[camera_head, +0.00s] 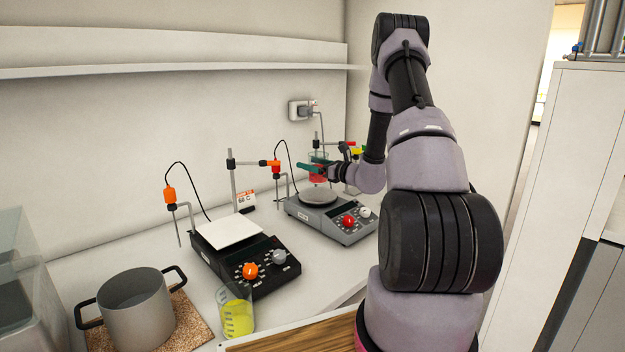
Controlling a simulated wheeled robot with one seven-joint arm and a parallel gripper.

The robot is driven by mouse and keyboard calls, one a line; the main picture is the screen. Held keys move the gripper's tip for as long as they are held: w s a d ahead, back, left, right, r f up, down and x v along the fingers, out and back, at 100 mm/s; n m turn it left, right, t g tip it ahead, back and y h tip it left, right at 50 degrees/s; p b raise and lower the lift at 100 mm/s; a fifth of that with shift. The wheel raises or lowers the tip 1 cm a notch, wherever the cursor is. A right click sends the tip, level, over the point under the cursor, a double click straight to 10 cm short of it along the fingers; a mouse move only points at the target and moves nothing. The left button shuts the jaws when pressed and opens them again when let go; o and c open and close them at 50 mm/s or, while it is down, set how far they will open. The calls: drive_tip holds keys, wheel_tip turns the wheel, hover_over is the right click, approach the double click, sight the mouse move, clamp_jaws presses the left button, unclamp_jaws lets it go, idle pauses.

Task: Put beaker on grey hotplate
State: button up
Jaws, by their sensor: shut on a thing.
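A beaker with red liquid (318,179) is held in my gripper (313,164), whose green fingers are shut on it. The beaker looks upright and shows just above the round plate of the grey hotplate (320,198). Whether its base touches the plate or hovers over it I cannot tell. The fingers cover part of the beaker. The grey hotplate stands at the back of the bench and has a red knob and a pale knob at its front.
A black hotplate with a white top (228,231) stands left of the grey one. A beaker of yellow liquid (238,318) stands near the front edge. A pot (136,307) sits on a cork mat at left. Stands with probes (276,168) rise beside the hotplates.

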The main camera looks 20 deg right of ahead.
sight(312, 176)
drive_tip(key=shift+f, duration=2.25)
drive_tip(key=shift+f, duration=0.1)
drive_tip(key=o, duration=1.5)
drive_tip(key=shift+c, duration=0.2)
